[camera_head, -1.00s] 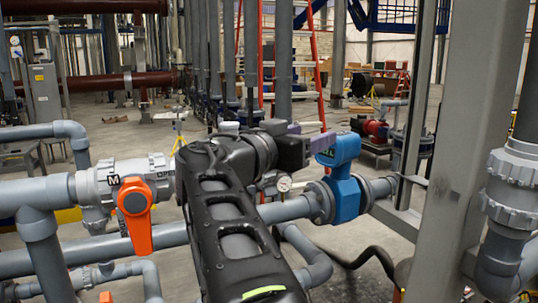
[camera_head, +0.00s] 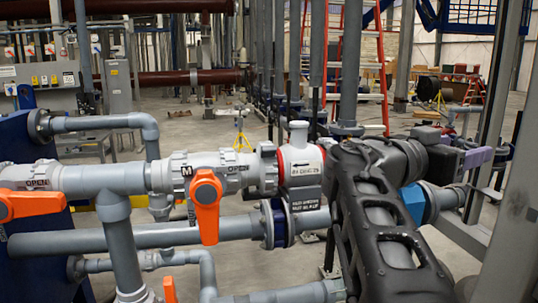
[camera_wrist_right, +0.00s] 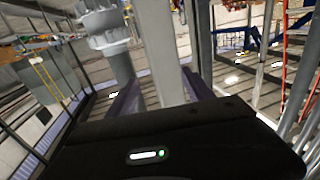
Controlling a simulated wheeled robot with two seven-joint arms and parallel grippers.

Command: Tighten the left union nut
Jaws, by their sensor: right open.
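A grey ball valve (camera_head: 207,172) with an orange handle hanging down sits in the pipe at mid-picture in the head view. Ribbed grey union nuts flank it: one on its left (camera_head: 160,175) and one on its right (camera_head: 267,168). Which one the task means is not marked. My right gripper (camera_head: 482,156) is right of this valve, beyond a red-and-white check valve (camera_head: 300,165), and apart from the nuts. In the right wrist view its two purple fingers stand apart with nothing held. My left gripper is not in view.
A second orange-handled valve (camera_head: 30,180) is at the far left. A blue fitting (camera_head: 412,203) is partly hidden behind my right arm. A grey post (camera_head: 515,200) rises at the right. In the wrist view a grey pipe fitting (camera_wrist_right: 105,30) stands left of the fingers.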

